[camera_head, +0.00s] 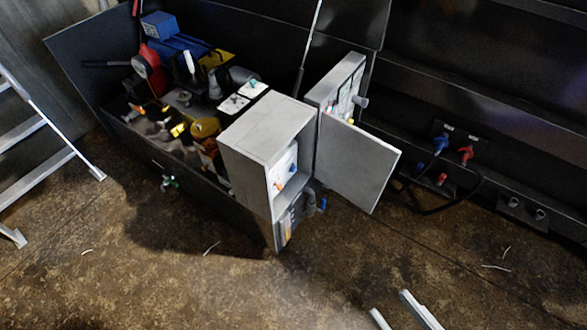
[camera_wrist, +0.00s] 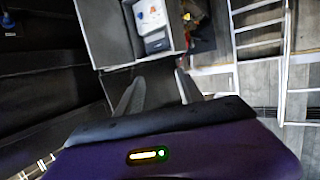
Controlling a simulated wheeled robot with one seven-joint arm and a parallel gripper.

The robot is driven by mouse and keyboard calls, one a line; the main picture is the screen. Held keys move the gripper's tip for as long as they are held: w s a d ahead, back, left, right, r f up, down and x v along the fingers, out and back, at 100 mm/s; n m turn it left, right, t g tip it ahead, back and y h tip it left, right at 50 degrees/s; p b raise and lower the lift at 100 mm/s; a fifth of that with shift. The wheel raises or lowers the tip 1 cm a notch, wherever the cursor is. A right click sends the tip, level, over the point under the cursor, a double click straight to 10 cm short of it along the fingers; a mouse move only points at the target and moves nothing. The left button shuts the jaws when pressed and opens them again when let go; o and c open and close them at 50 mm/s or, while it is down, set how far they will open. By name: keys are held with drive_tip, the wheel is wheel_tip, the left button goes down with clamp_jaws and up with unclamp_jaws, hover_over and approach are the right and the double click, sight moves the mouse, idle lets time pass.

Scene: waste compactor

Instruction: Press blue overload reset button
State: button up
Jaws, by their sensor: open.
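A grey control box (camera_head: 258,140) stands at the front right corner of the machine, its door (camera_head: 360,162) swung open to the right. Inside is a pale panel (camera_head: 287,163) with small coloured controls; an orange-red one (camera_head: 279,186) shows, and the blue button is too small to pick out there. In the wrist view, the panel (camera_wrist: 151,14) appears at the top with small blue and red marks. Which mark is the overload reset button I cannot tell. My gripper (camera_wrist: 157,77) is open and empty, its fingers extending toward the box, apart from the panel.
A ladder (camera_head: 40,120) stands at the left. The machine's open bay (camera_head: 170,120) holds several parts. Blue and red connectors (camera_head: 441,143) with a black cable are at the dark wall. Two pale bars (camera_head: 420,310) enter at the bottom edge. The floor in front is mostly clear.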

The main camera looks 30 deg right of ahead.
clamp_jaws()
idle(1.5)
